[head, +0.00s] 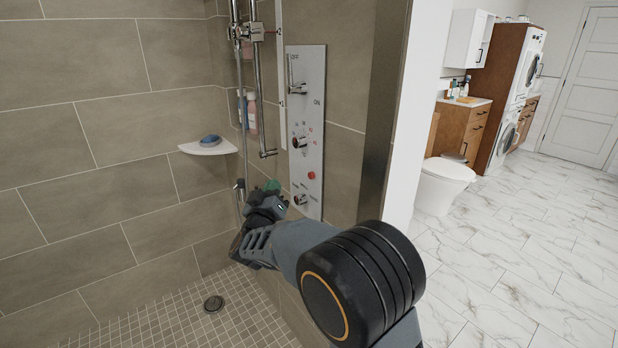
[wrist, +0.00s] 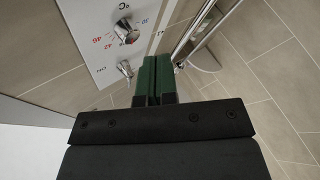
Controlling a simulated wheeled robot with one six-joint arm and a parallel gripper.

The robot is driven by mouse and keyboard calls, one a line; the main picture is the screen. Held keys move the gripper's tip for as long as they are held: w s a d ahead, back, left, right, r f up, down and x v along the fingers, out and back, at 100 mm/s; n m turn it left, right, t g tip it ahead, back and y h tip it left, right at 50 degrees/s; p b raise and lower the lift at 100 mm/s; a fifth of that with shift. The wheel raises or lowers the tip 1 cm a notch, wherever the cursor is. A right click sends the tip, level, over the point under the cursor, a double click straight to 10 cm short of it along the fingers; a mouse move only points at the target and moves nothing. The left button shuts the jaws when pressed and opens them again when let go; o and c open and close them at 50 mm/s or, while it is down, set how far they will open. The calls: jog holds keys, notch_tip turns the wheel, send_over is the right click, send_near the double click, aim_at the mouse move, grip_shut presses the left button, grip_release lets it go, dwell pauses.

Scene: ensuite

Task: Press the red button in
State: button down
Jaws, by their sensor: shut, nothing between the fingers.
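The red button (head: 311,175) is small and round, low on the white shower control panel (head: 316,95) in the head view. It sits between the middle knob (head: 299,142) and the lower knob (head: 299,199). My gripper (head: 272,186) is just left of the panel, about level with the button and apart from it in the picture. In the wrist view its green fingers (wrist: 157,62) are shut together with nothing between them. Part of the panel (wrist: 85,38) with a knob (wrist: 123,31) and a lever shows there; I cannot make out the red button in that view.
A chrome shower rail (head: 258,85) runs upright beside the panel. A wall edge (head: 378,120) stands right of the panel. A toilet (head: 443,184) stands further right.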

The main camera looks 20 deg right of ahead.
jog(key=w+d, duration=0.2)
jog(key=d, duration=0.5)
jog(key=shift+w+d+b, duration=0.2)
jog(key=shift+b, duration=0.2)
jog(key=shift+w+d, duration=0.3)
jog(key=shift+d, duration=0.5)
dwell(2.6)
jog(key=shift+a, duration=0.15)
jog(key=shift+s+a+b, duration=0.3)
jog(key=shift+a, duration=0.4)
jog(key=shift+s+a, duration=0.25)
jog(key=shift+a, duration=0.55)
jog(key=shift+s+a, duration=0.25)
jog(key=shift+a, duration=0.5)
jog(key=shift+s+a, duration=0.25)
jog(key=shift+a, duration=0.55)
